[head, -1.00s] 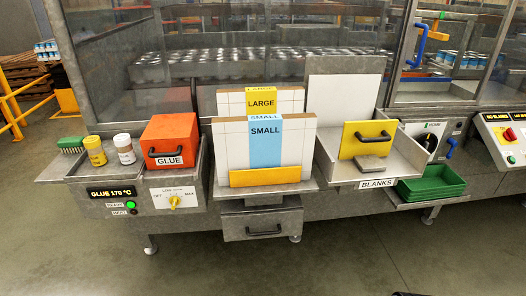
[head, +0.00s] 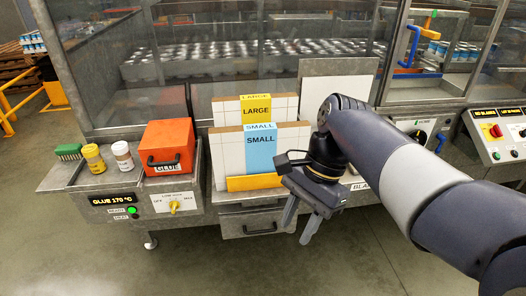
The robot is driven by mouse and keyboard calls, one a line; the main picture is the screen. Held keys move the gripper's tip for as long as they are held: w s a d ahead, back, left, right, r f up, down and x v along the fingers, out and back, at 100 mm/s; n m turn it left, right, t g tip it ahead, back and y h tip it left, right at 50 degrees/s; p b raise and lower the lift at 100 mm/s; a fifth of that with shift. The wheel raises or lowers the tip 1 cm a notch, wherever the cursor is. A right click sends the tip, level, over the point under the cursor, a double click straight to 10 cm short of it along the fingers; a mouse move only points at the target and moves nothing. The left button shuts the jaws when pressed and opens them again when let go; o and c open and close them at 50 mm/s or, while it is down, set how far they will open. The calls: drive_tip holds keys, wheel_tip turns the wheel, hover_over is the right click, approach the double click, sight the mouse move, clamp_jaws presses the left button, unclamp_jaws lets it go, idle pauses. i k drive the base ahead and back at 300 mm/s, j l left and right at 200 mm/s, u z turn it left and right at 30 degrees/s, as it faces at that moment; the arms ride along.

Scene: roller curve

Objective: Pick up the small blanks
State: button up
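The small blanks (head: 232,158) stand upright as a white stack with a light blue band marked SMALL, in a holder with a yellow front lip (head: 254,183). The large blanks (head: 227,111) stand right behind them, with a yellow band marked LARGE. My gripper (head: 296,236) hangs in front of the holder's lower right, pointing down, its two fingers apart with nothing between them. It is apart from the small blanks. My arm covers the right edge of the small stack and most of the BLANKS tray.
A drawer (head: 250,224) is under the holder. A glass guard (head: 220,50) rises behind. A control panel (head: 500,130) is at the right. The floor in front is clear.

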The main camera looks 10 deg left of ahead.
sight(249, 149)
drive_tip(key=i+j+z, duration=0.35)
drive_tip(key=j, duration=0.25)
drive_tip(key=i+j+z, duration=0.35)
drive_tip(key=j, duration=0.3)
drive_tip(key=i+j+z, duration=0.15)
drive_tip(key=j, duration=0.25)
drive_tip(key=i+j+z, duration=0.15)
drive_tip(key=j, duration=0.2)
drive_tip(key=k, duration=0.05)
